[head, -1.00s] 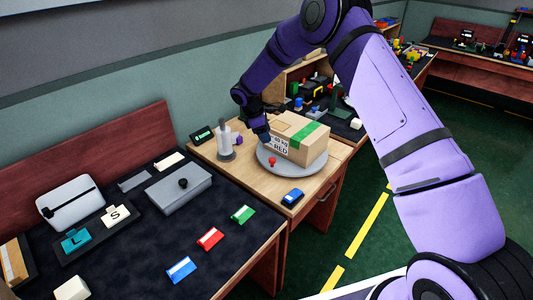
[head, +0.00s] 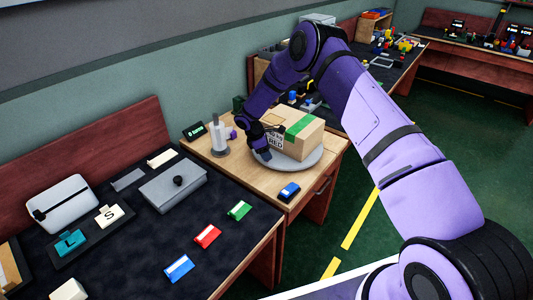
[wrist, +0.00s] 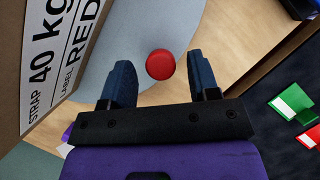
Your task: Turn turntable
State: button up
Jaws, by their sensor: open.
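The turntable is a round grey disc (head: 305,168) on the wooden table. A cardboard box (head: 310,142) with a green strap sits on it, its label reading "40 kg" and "RED" in the wrist view (wrist: 62,40). A red knob (wrist: 160,64) stands near the disc's edge. My gripper (wrist: 158,72) is open, with one dark finger on each side of the knob, apart from it in the picture. In the head view my gripper (head: 260,152) is at the disc's left edge and hides the knob. The grey disc also shows in the wrist view (wrist: 150,25).
A blue block (head: 289,192) lies in front of the turntable. Red (head: 207,236) and green (head: 239,210) blocks lie on the dark mat.

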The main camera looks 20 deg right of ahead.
jog(key=shift+d+f, duration=0.2)
jog(key=shift+f, duration=0.2)
grip_shut()
jog(key=shift+s, duration=0.15)
